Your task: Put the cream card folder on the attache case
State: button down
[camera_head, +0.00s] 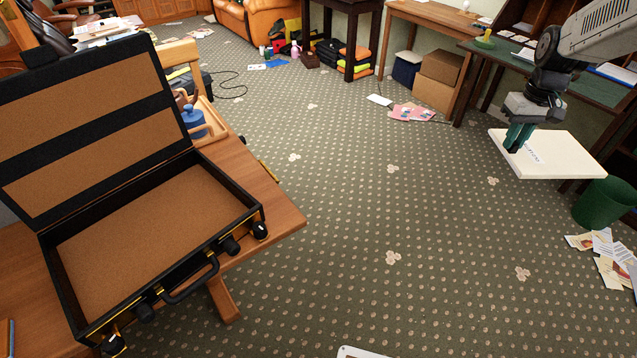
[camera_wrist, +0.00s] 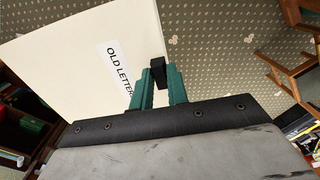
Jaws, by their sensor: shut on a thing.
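The cream card folder (camera_head: 563,155) is in my gripper (camera_head: 515,144), held up in the air at the right in the head view. It lies roughly flat, and my gripper is shut on its left edge. In the wrist view the folder (camera_wrist: 75,68) fills the upper left, with a white label reading "OLD LETTER…" next to my green fingers (camera_wrist: 158,85). The attache case (camera_head: 262,213) stands open and empty on a wooden table at the left in the head view. Its lid is raised, and its lining is brown. My gripper is far to the right of the case.
The wooden table (camera_head: 282,222) bears the case, with a wooden chair or tray and a blue object (camera_head: 194,122) behind it. A green bin (camera_head: 603,203) and scattered papers (camera_head: 607,257) are at the right. Patterned carpet (camera_head: 360,200) lies open between case and folder. A dark desk (camera_head: 500,58) stands behind my arm.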

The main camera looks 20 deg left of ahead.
aim_at(137, 247)
jog(key=z, duration=0.2)
jog(key=k, duration=0.9)
jog(key=u, duration=2.2)
jog(key=i, duration=0.15)
jog(key=z, duration=0.25)
